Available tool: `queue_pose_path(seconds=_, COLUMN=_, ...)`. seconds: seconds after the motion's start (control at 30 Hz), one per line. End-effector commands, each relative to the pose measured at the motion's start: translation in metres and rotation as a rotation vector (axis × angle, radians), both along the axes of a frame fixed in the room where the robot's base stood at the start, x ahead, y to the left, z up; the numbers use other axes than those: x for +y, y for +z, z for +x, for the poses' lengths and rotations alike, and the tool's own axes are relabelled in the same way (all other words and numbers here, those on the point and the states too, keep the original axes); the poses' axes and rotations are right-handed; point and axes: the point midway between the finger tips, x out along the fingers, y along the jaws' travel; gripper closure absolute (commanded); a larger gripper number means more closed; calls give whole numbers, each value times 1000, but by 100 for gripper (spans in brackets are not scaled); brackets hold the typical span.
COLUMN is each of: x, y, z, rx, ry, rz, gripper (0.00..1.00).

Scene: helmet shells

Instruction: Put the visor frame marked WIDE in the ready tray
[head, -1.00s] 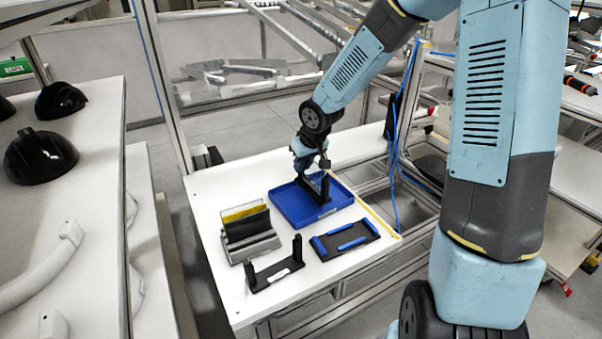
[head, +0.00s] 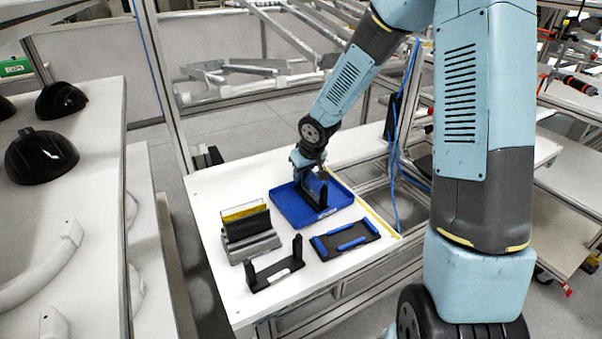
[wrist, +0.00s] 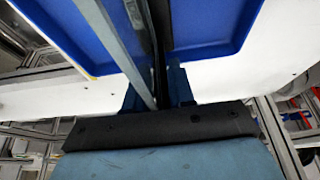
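A black visor frame (head: 322,196) with upright posts is at the blue tray (head: 345,205), its far part hidden by my gripper. Whether it touches the tray floor is unclear. My gripper (head: 309,165) is over the tray's back left part. In the wrist view, my gripper (wrist: 157,88) has its fingers close on either side of a long thin grey-and-black piece, which appears to be this frame, gripped. A second black frame (head: 274,274) with two posts and a white label stands on the white table in front. No marking is readable.
A grey rack (head: 252,246) holding upright panels stands left of the tray. A black fixture with blue strips (head: 345,238) lies at front right. A yellow line (head: 378,217) runs beside the tray. Black helmet shells (head: 41,157) sit on the left bench.

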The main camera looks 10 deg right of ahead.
Motion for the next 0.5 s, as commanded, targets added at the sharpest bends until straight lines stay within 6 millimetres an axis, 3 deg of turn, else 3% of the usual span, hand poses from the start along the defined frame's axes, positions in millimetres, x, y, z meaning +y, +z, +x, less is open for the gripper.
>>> queue_pose_path(seconds=0.23, x=0, y=0, z=0, rx=0, ry=-1, rz=0, gripper=54)
queue_pose_path(seconds=0.5, x=-1, y=1, z=0, rx=-1, ry=-1, rz=1, gripper=54)
